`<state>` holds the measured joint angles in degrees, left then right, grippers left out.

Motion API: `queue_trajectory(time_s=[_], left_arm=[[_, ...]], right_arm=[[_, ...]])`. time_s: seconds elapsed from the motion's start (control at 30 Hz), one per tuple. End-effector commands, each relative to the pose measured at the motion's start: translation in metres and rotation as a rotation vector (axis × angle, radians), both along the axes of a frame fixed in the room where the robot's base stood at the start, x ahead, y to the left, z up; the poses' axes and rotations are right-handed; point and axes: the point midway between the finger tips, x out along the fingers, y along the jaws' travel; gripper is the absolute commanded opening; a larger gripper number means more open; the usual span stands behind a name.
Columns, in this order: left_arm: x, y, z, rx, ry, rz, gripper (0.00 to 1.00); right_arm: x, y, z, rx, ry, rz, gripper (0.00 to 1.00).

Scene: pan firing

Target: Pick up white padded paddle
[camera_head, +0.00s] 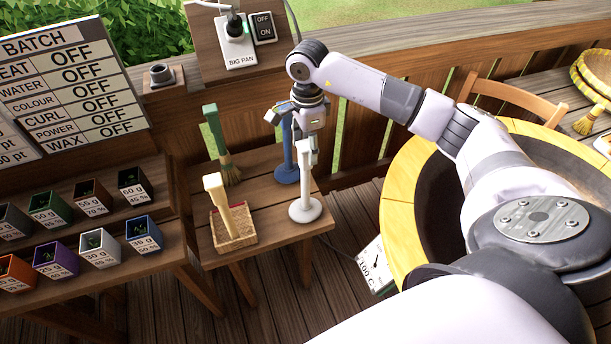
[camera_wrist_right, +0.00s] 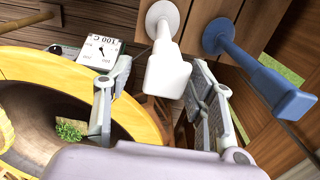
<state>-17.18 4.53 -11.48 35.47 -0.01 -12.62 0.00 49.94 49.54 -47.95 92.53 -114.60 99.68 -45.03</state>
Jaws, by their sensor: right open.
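The white padded paddle (camera_head: 306,190) stands upright on its round foot on the small wooden table (camera_head: 277,228). My right gripper (camera_head: 298,125) is at the paddle's upper end, coming from above. In the right wrist view the white paddle (camera_wrist_right: 167,72) appears between the two spread fingers of my right gripper (camera_wrist_right: 158,95), with a gap on each side; I cannot tell how deep it sits between them. A blue paddle (camera_head: 286,150) stands just behind; in the right wrist view the blue paddle (camera_wrist_right: 258,72) is outside the right finger. My left gripper is not in view.
A green brush (camera_head: 214,135) and a cream-handled tool in a woven basket (camera_head: 235,238) share the small table. A large yellow-rimmed pan (camera_head: 399,200) with a dial card (camera_head: 373,268) is at right. Shelves of labelled boxes (camera_head: 100,247) and a batch board (camera_head: 75,85) are at left.

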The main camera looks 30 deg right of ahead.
Motion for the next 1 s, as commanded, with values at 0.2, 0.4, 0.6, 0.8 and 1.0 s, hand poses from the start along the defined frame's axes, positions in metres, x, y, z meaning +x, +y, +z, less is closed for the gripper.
queue_trajectory(time_s=[0.2, 0.4, 0.6, 0.8, 1.0], left_arm=[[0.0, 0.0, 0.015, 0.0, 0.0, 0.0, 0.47], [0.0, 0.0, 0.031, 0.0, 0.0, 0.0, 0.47], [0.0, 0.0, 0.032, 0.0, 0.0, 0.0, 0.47], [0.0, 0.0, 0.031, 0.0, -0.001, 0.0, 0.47], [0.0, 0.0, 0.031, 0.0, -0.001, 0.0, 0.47]], right_arm=[[0.002, 0.001, -0.015, 0.001, 0.005, -0.001, 0.51], [0.005, 0.002, -0.044, 0.001, 0.004, -0.001, 0.51], [0.006, 0.001, -0.056, 0.0, 0.0, 0.0, 0.51], [0.006, 0.001, -0.056, 0.0, -0.001, 0.0, 0.47], [0.006, 0.001, -0.055, 0.0, -0.001, 0.0, 0.34]])
